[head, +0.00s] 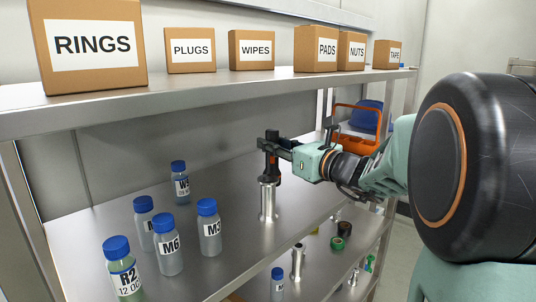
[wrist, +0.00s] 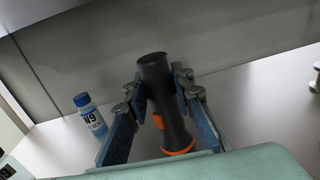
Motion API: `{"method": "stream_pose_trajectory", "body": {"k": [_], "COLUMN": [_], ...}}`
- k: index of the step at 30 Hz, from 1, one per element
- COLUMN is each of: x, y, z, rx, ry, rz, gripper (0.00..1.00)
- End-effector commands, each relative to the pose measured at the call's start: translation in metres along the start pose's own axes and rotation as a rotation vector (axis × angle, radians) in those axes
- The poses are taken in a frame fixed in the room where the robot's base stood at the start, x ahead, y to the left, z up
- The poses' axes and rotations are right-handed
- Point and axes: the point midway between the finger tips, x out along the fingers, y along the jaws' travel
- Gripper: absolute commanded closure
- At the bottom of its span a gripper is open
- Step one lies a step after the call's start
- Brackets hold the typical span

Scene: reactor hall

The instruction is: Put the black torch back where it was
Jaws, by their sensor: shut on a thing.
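The black torch (wrist: 170,105) with orange parts is between the two fingers of my gripper (wrist: 160,100) in the wrist view. My gripper is shut on it. In the head view my gripper (head: 271,145) reaches in from the right above the middle shelf, and the torch (head: 273,172) shows dark and upright below the fingers. A silver metal cylinder (head: 268,203) stands on the shelf just below and in front of the torch in the picture. It hides the torch's lower end, so I cannot tell whether the torch touches the shelf.
Another bottle (wrist: 90,117) stands left of the torch. Boxes such as RINGS (head: 93,48) line the upper shelf. An orange tote (head: 357,140) is behind my wrist.

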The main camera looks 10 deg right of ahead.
Motion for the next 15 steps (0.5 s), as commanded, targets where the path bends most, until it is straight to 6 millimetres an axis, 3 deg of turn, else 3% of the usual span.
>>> {"method": "stream_pose_trajectory", "body": {"k": [1, 5, 15], "x": [-0.001, -0.002, -0.003], "y": [0.002, 0.006, 0.007], "z": [-0.018, -0.034, -0.034], "rx": [0.004, 0.003, 0.002], "ry": [0.003, 0.001, 0.001], "rz": [0.0, -0.002, -0.003], "gripper": [1.0, 1.0, 1.0]}}
